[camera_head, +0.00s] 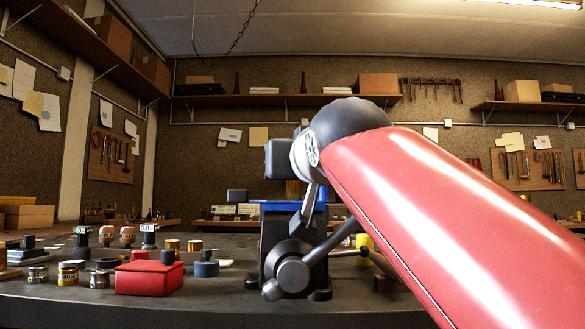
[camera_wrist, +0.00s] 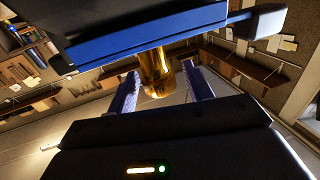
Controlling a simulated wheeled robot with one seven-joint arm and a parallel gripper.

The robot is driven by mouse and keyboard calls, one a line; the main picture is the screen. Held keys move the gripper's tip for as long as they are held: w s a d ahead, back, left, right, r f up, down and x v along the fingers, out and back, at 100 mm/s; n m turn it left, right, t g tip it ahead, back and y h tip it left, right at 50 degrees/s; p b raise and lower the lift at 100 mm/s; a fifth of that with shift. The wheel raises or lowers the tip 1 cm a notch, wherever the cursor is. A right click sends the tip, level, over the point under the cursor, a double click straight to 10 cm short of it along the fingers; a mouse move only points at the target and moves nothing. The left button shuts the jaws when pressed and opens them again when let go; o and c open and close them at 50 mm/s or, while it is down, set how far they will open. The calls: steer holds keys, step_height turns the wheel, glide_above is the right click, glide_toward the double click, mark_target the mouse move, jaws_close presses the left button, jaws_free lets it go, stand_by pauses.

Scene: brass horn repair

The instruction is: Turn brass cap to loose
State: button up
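The brass cap (camera_wrist: 155,72) shows in the wrist view as a gold cylinder sticking out from the blue-faced vise (camera_wrist: 150,35). My gripper (camera_wrist: 161,74) has one ribbed blue finger on each side of the cap. A clear gap shows between the left finger and the cap. In the head view the dark vise (camera_head: 290,245) stands on the bench with a blue top. A little brass (camera_head: 293,189) shows above it, under my dark gripper body. My fingers are hard to make out there.
Left of the vise, a red box (camera_head: 149,278), a blue-grey round piece (camera_head: 206,268) and several small caps and stamps stand on the dark bench (camera_head: 220,305). A vise lever sticks out at the front. My red arm covers the right side. Shelves line the walls.

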steer(key=v, duration=0.8)
stand_by(0.4)
